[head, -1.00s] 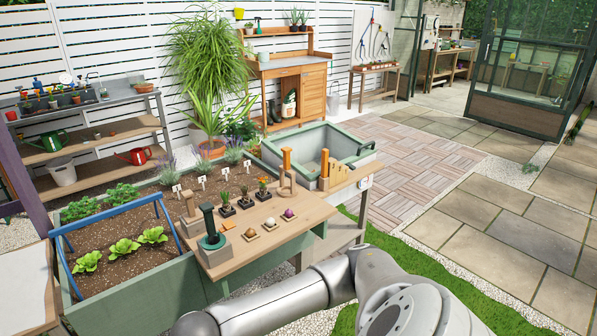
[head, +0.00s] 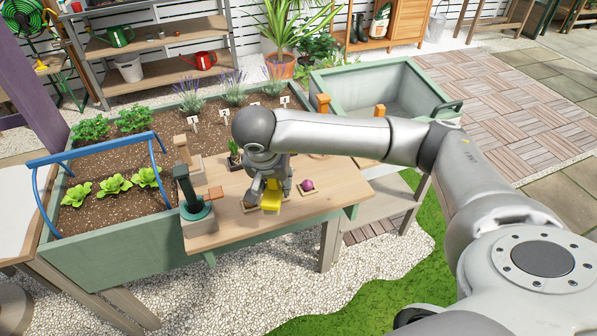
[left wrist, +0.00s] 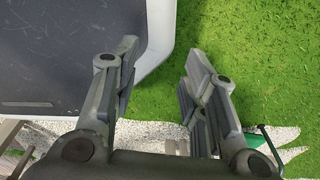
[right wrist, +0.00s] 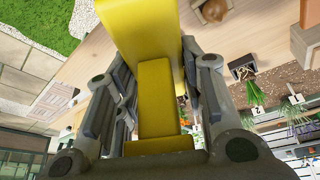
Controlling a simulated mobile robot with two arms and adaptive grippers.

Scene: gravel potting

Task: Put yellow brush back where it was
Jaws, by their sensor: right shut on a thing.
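My right gripper (head: 272,188) is over the wooden work board, shut on the yellow brush (head: 271,200). In the right wrist view the yellow brush (right wrist: 155,95) stands between the fingers of my right gripper (right wrist: 155,90), its broad yellow part beyond the fingertips. Any bristles are hidden. From the head view I cannot tell whether the brush touches the board (head: 235,235). My left gripper (left wrist: 160,65) is open and empty in the left wrist view, above grass beside a dark, pale-rimmed surface. It is not in the head view.
A green-handled tool (head: 185,183) stands in a holder at the board's left. A purple bulb (head: 306,185) sits on a small tray right of the brush. The board's front is clear.

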